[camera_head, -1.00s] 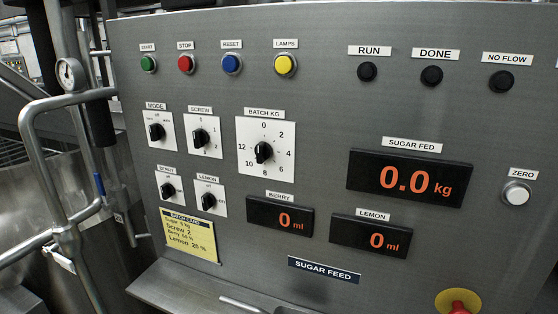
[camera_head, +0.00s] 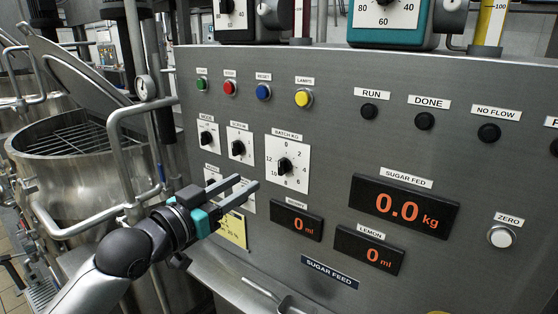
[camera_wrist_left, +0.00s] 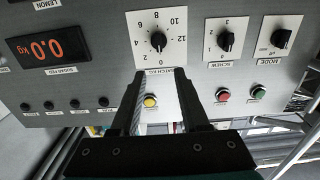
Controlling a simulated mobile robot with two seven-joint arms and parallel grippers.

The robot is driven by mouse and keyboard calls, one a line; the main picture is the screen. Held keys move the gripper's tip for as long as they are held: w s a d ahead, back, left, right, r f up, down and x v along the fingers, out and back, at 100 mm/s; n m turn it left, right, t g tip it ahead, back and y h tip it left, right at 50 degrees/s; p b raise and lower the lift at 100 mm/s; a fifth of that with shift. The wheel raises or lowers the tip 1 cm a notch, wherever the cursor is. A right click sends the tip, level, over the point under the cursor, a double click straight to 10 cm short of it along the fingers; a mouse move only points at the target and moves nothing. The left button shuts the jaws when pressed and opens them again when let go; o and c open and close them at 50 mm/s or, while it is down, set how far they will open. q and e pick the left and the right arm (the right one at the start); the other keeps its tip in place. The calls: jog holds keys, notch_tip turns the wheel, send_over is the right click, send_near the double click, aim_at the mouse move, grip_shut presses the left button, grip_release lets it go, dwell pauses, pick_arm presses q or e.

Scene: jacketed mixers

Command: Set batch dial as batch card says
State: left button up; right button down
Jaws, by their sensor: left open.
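The batch dial (camera_head: 285,165) is a black knob on a white square plate marked 0 to 12, on the grey panel. It also shows upside down in the left wrist view (camera_wrist_left: 158,41); its pointer seems near 0, but I cannot tell exactly. My left gripper (camera_head: 247,183) is open and empty, lower left of the dial and apart from it. In the left wrist view its fingers (camera_wrist_left: 160,78) point toward the dial. The yellow batch card (camera_head: 233,232) is partly hidden behind my gripper and its text is too small to read. My right gripper is not in view.
The screw knob (camera_head: 238,148) and mode knob (camera_head: 206,138) sit left of the dial. The yellow lamps button (camera_head: 303,98) is above it, and the berry display (camera_head: 297,221) below. A metal handrail (camera_head: 122,150) stands left of the panel.

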aim_at(279, 162)
pick_arm(q)
jog(key=p+x, duration=0.1)
jog(key=x, duration=1.1)
jog(key=shift+w+d+p, duration=0.1)
jog(key=shift+d+p, duration=0.05)
jog(key=shift+p, duration=0.15)
jog(key=shift+c, duration=0.2)
grip_shut()
